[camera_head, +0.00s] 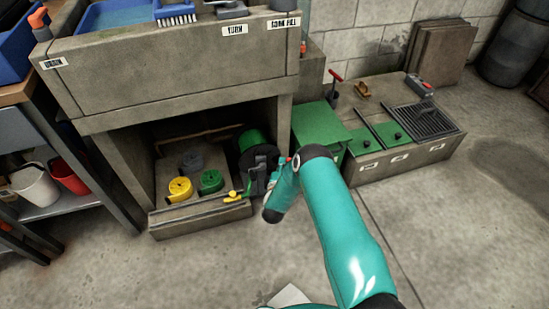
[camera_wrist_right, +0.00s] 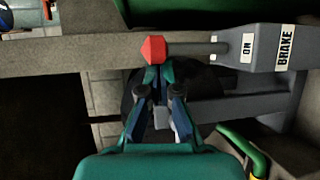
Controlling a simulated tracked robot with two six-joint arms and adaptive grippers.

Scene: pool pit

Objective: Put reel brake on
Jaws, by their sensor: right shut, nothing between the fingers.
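The reel (camera_head: 254,142) with green hose stands in the alcove under the concrete counter, partly hidden by my right gripper and arm. In the right wrist view the brake lever shows as a grey rod with a red knob (camera_wrist_right: 153,49), running to a grey brake box (camera_wrist_right: 262,62). The box bears the labels ON and BRAKE, and the lever lies toward the ON label. My right gripper (camera_wrist_right: 157,76) is shut and empty, its tips right at the knob's lower edge; I cannot tell if they touch. In the head view the right gripper (camera_head: 270,178) is at the reel's front. My left gripper is out of view.
Yellow (camera_head: 180,188), green (camera_head: 210,181) and grey (camera_head: 192,160) round caps sit on a low concrete block left of the reel. A yellow valve handle (camera_head: 232,196) is near my gripper. A green box (camera_head: 318,128) stands right.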

